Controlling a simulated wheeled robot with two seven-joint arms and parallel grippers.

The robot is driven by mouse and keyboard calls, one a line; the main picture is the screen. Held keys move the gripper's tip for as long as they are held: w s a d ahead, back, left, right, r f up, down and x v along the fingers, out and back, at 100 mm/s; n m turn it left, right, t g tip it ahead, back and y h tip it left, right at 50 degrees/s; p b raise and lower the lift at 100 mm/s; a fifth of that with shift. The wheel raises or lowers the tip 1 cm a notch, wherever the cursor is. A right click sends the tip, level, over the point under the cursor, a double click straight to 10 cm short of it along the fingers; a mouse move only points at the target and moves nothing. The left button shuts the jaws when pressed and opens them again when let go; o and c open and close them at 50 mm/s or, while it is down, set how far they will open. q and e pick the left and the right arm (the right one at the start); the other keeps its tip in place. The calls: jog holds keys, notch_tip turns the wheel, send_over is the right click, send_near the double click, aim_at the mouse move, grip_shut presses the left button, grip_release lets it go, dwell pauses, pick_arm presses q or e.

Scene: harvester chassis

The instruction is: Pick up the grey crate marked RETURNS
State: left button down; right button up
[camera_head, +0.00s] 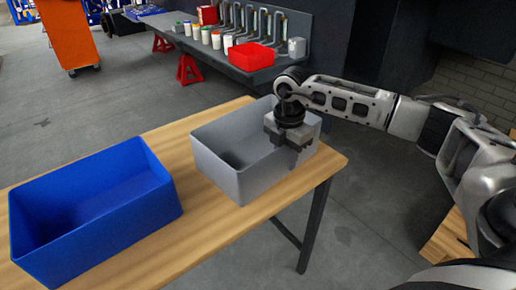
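A grey crate (216,171) stands upright on the wooden table near its right end. It looks empty, with a dark shadow inside; no RETURNS marking is readable from here. My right gripper (291,146) is at the crate's right side, pointing down over the rim there. Its fingers overlap the crate wall, and I cannot tell whether they are closed on it. My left gripper is not in the picture.
A blue crate (160,212) stands on the same wooden table (180,132), left of the grey one with a gap between. A bench (205,52) with a red bin (251,57) and several cups is behind. An orange cabinet (68,35) stands far left.

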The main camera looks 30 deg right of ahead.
jog(key=shift+f, duration=0.3)
grip_shut()
jog(key=shift+r, duration=0.1)
jog(key=shift+w+r, duration=0.1)
